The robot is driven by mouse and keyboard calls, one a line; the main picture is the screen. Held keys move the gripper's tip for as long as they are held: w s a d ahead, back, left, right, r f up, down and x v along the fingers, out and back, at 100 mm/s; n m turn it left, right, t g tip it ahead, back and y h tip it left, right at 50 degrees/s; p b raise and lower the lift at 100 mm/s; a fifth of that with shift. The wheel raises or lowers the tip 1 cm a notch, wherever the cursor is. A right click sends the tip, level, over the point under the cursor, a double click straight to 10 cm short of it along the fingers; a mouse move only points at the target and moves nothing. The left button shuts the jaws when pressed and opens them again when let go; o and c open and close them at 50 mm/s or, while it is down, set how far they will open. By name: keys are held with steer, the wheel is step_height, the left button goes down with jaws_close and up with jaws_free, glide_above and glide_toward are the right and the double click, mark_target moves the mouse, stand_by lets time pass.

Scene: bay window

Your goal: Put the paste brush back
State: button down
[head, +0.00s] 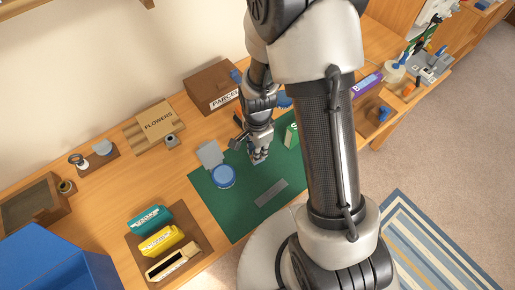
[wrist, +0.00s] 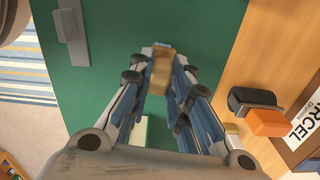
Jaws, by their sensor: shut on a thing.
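My gripper (head: 259,158) is low over the green mat (head: 222,213), in the middle of the table. In the wrist view its fingers (wrist: 161,66) are closed on a tan, wood-coloured piece, which I take to be the paste brush (wrist: 161,72). Only a short part of it shows between the fingertips; its bristles cannot be made out. In the head view the held piece is too small to tell. A round blue-topped tub (head: 223,177) stands on the mat to the left of my gripper.
A grey strip (head: 270,193) lies on the mat; a grey plate (head: 210,154) is near the tub. A green box (head: 292,134) stands right of my gripper. A parcel box (head: 212,88) is behind. An orange block with a black part (wrist: 268,122) is close by.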

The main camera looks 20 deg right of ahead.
steer(key=shift+f, duration=0.15)
steer(key=c, duration=1.4)
jaws_free()
step_height(320, 180, up, 12)
